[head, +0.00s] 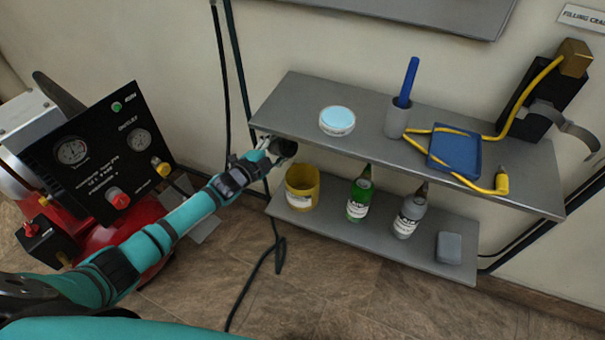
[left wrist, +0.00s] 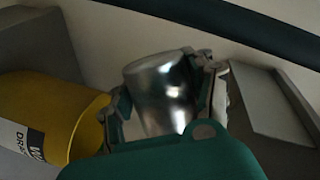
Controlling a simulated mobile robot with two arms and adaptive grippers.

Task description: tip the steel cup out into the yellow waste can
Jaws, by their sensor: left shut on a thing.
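The steel cup (left wrist: 160,92) is between the fingers of my left gripper (left wrist: 168,100), which is shut on it. In the left wrist view the cup looks tilted; its contents do not show. In the head view my left gripper (head: 276,148) is at the left end of the upper shelf, and the cup is hard to make out there. The yellow waste can (head: 302,190) stands on the left end of the lower shelf, a little below and right of the gripper. The can also shows at the left of the left wrist view (left wrist: 50,105). My right gripper is not in view.
The upper shelf (head: 290,100) carries a white round tub with a pale blue top (head: 337,121), a grey holder (head: 396,120) with a blue stick, and a blue tray (head: 455,150) with a yellow hose. A green bottle (head: 359,198), a grey bottle (head: 409,215) and a grey block (head: 449,247) stand on the lower shelf.

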